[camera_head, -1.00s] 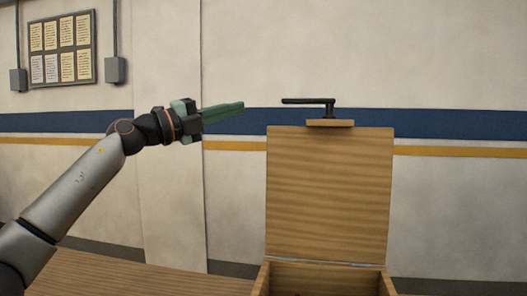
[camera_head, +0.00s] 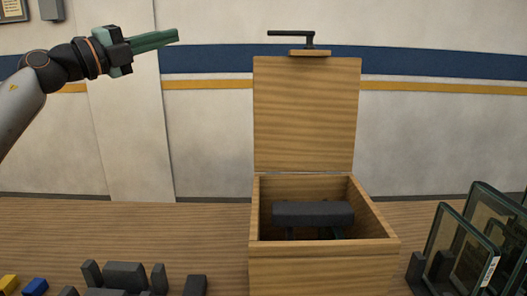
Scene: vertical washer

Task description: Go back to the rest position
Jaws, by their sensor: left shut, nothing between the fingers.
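My left gripper (camera_head: 176,37) is at the upper left in the head view, shut and empty. My right gripper is not in view.
Dark grey blocks (camera_head: 125,274) stand at the front left of the wooden table (camera_head: 190,225), near a blue block (camera_head: 34,287) and a yellow block (camera_head: 8,284). Glass-like panels (camera_head: 458,245) stand in dark holders at the right.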

